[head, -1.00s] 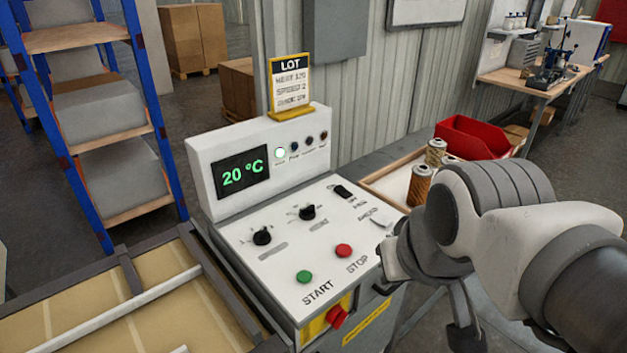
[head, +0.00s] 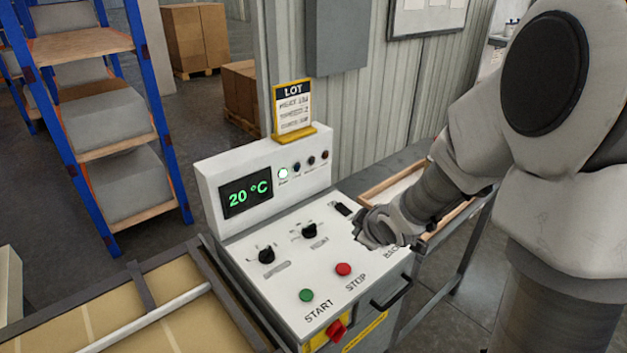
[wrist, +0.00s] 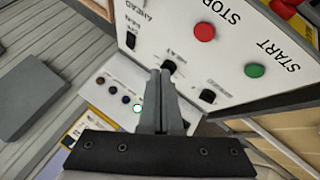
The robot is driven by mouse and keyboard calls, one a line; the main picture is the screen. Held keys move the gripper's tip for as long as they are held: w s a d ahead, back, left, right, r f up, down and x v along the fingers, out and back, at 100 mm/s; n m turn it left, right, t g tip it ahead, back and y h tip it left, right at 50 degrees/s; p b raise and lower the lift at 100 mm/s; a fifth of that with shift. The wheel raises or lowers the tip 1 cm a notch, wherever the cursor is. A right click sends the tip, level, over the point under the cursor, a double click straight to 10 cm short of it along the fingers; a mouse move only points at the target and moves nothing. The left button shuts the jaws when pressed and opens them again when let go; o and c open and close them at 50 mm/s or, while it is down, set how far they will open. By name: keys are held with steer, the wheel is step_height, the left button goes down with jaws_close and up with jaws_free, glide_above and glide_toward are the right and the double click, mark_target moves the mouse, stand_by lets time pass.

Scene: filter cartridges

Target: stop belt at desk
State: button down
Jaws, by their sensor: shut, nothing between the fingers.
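The control desk (head: 285,262) has a sloped white panel with a red STOP button (head: 343,269) and a green START button (head: 306,295). In the wrist view the red button (wrist: 204,31) and the green button (wrist: 254,70) lie beyond my fingertips. My gripper (wrist: 160,74) is shut and empty, over the panel near a black knob (wrist: 171,66). In the head view my gripper is at the panel's right side, beside the black switch (head: 342,208), and covers part of the lettering there. I cannot tell whether it touches the panel.
The display (head: 246,195) reads 20 °C and one white lamp (head: 283,173) is lit. A LOT card (head: 293,108) stands on top. A red knob (head: 337,331) is on the desk's front. A belt (head: 150,325) lies at the left, a wooden-edged tray (head: 385,189) behind the arm.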

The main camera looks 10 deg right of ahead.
mark_target(347, 271)
steer(key=shift+w+a+f+n+y+p, duration=0.3)
steer(key=shift+w+a+f+n+y, duration=0.35)
steer(key=shift+a+f+y, duration=0.2)
steer(key=shift+f, duration=0.2)
step_height(347, 271, down, 9)
steer(key=b, duration=0.8)
steer(key=shift+r, duration=0.2)
stand_by(1.2)
steer(key=shift+f+b, duration=0.4)
steer(key=shift+b, duration=0.15)
steer(key=shift+f+b, duration=0.4)
steer(key=shift+b, duration=0.05)
stand_by(0.3)
stand_by(0.4)
steer(key=shift+r+p, duration=0.8)
steer(key=shift+r, duration=0.05)
